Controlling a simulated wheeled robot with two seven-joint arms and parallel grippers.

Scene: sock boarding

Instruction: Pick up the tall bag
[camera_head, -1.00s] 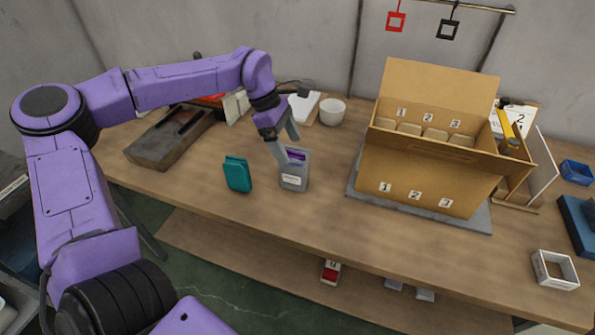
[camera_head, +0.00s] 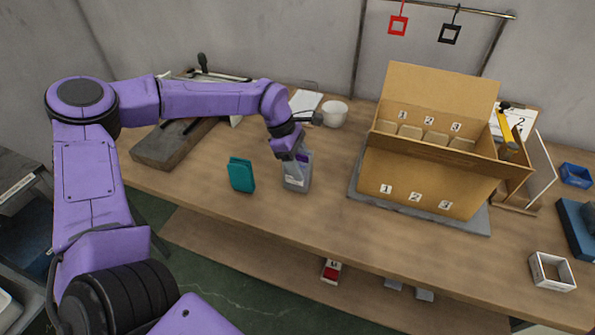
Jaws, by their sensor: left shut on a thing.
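The tall bag (camera_head: 298,178) is grey with a white label and a purple patch near its top. It stands upright on the wooden table, left of the cardboard box. My left gripper (camera_head: 297,157) comes down from above and is shut on the upper part of the bag. The fingers partly hide the bag's top. The bag's base appears to be at or very near the table top. My right gripper is not in view.
A teal bag (camera_head: 241,175) stands close on the left. The open cardboard box (camera_head: 425,175) with numbered slots stands to the right on a grey board. A white bowl (camera_head: 334,114) is behind. The table's front (camera_head: 330,225) is clear.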

